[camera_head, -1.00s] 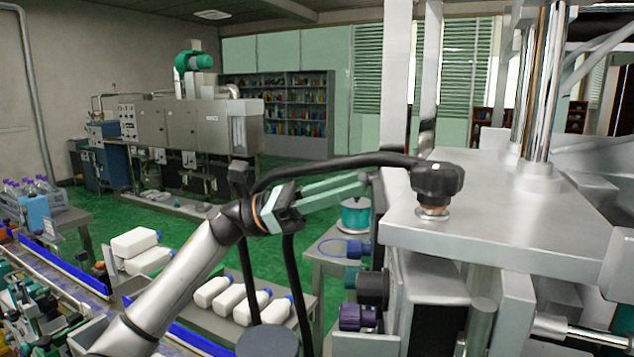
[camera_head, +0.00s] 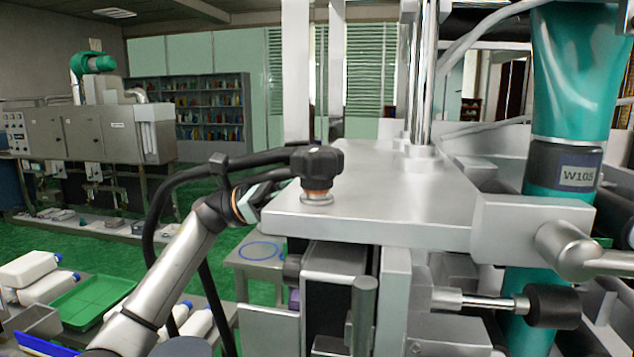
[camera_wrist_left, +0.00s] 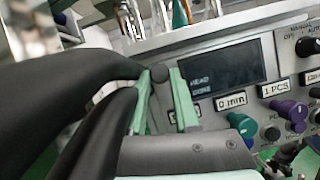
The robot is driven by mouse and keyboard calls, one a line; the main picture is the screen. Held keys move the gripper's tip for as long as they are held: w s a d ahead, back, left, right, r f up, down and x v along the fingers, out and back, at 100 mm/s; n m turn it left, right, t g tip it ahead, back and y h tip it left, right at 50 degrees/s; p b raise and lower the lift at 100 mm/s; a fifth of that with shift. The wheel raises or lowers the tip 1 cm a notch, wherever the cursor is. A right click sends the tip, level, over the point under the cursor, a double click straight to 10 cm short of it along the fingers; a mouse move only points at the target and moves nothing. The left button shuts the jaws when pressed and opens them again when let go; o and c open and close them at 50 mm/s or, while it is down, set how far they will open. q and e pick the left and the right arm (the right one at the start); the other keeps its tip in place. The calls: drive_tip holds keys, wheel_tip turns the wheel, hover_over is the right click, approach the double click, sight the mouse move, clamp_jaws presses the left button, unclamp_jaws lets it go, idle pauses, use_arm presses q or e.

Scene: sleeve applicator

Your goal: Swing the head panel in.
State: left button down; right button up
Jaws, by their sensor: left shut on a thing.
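The head panel (camera_wrist_left: 204,90) shows in the left wrist view with a dark display, a "0 mm" label and coloured knobs along its right part. My left gripper (camera_wrist_left: 160,103) has green fingers shut around a dark round-ended piece (camera_wrist_left: 160,75) in front of the panel face. In the head view my left gripper (camera_head: 268,192) is left of the machine's metal top plate (camera_head: 400,200), its fingertips partly hidden at the plate's edge. The panel's face is largely hidden from the head camera. My right gripper is not in view.
A black knob (camera_head: 318,168) stands on the plate's left corner, close to my left gripper. A teal tube labelled W105 (camera_head: 568,110) stands at the right. A small table (camera_head: 250,255) and white bottles (camera_head: 38,270) are at the lower left. Green floor is open beyond.

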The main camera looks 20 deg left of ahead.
use_arm(q)
drive_tip(key=shift+r, duration=0.15)
drive_tip(key=c, duration=1)
unclamp_jaws()
drive_tip(key=shift+d, duration=0.15)
drive_tip(key=shift+o, duration=0.8)
drive_tip(key=shift+w+d, duration=0.1)
drive_tip(key=shift+o, duration=0.9)
drive_tip(key=b+v, duration=0.3)
drive_tip(key=v, duration=0.9)
drive_tip(key=shift+a, duration=0.35)
drive_tip(key=shift+f, duration=0.25)
